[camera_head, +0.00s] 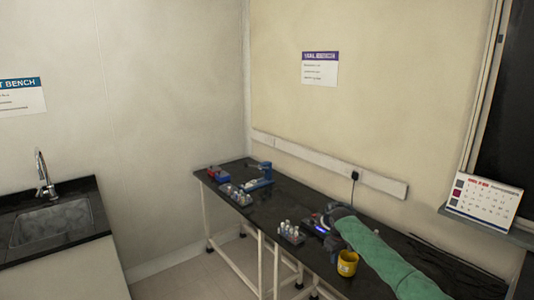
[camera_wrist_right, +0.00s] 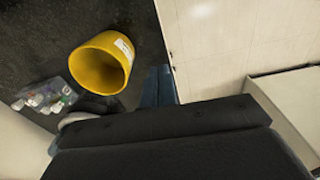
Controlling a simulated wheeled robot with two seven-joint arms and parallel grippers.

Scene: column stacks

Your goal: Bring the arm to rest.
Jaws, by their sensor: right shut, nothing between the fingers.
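My right arm, in a green sleeve, comes in from the lower right in the head view. My right gripper (camera_head: 331,213) is over the dark bench, near a device with a blue-lit front. It is small there and its fingers are hard to make out. In the right wrist view the gripper's fingers (camera_wrist_right: 159,86) show close together, with nothing held between them, beside a yellow cup (camera_wrist_right: 100,62). The cup (camera_head: 347,263) stands at the bench's front edge in the head view, apart from the gripper. My left gripper is not in view.
The bench (camera_head: 262,212) also holds a rack of small bottles (camera_head: 292,233), a second rack (camera_head: 235,196), a blue device (camera_head: 260,177) and a red-and-blue item (camera_head: 218,174). A sink counter (camera_head: 25,252) stands left. A calendar (camera_head: 484,203) stands at the window.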

